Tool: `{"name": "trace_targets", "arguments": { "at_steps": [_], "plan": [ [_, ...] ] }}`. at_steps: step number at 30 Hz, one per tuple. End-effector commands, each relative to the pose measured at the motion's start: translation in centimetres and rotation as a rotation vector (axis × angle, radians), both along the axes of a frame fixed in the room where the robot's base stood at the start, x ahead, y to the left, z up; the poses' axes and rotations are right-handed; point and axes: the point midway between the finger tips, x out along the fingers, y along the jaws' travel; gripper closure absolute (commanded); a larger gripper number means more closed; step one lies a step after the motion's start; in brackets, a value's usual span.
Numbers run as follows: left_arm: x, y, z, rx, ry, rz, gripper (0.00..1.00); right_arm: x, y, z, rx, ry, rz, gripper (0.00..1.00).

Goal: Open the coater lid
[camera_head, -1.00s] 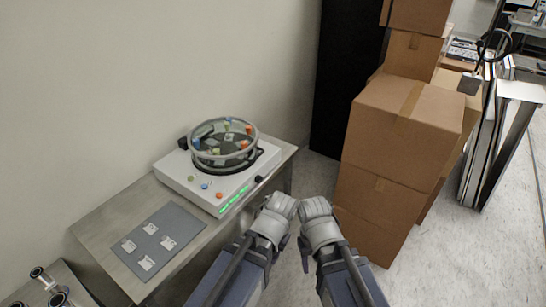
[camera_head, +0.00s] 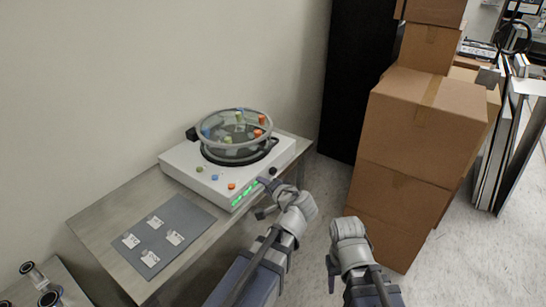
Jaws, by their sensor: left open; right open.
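The coater (camera_head: 190,168) is a white box on a metal table, with coloured buttons and green lights on its front. Its clear round lid (camera_head: 237,150) sits down over the top, with a dark block at its left back. Small coloured pieces show in or through the lid; I cannot tell which. My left gripper (camera_head: 266,199) is open and empty beside the coater's front right corner, apart from the lid. My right gripper (camera_head: 331,273) is open, right of the table over the floor; its fingers are mostly hidden by its wrist.
A grey mat (camera_head: 152,236) with several small square pieces lies on the table (camera_head: 92,226), left of the coater. Stacked cardboard boxes (camera_head: 425,120) stand at the right, with a black cabinet (camera_head: 355,80) behind. Floor is clear between table and boxes.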

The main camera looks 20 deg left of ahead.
Motion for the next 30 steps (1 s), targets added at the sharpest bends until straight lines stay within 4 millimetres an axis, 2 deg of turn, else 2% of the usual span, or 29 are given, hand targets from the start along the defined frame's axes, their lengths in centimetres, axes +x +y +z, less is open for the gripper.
{"name": "trace_targets", "arguments": {
  "at_steps": [1,3,6,10,15,19,25,30],
  "plan": [
    [1.6,0.7,-0.9,0.078,-0.047,-0.034,0.55,0.0,0.0,-2.7,0.000,0.000,0.000,0.50],
    [3.6,1.1,-0.1,0.208,-0.112,-0.099,0.55,0.0,0.0,-4.7,0.000,0.000,0.000,0.50],
    [6.0,1.1,1.0,0.387,-0.178,-0.196,0.55,0.0,0.0,-7.0,0.000,0.000,0.000,0.50],
    [8.0,0.2,1.9,0.565,-0.217,-0.302,0.55,0.0,0.0,-9.0,0.000,0.000,0.000,0.50],
    [9.1,-0.7,2.4,0.685,-0.227,-0.378,0.55,0.0,0.0,-10.0,0.000,0.000,0.000,0.50],
    [9.3,-1.0,2.7,0.708,-0.227,-0.393,0.55,0.0,0.0,-10.0,0.000,0.000,0.000,0.50],
    [9.7,-0.7,2.8,0.707,-0.227,-0.392,0.55,0.0,0.0,-9.8,0.000,0.000,0.000,0.50],
    [11.3,0.0,3.1,0.707,-0.226,-0.390,0.55,0.0,0.0,-9.5,0.000,0.000,0.000,0.50]
  ]
}}
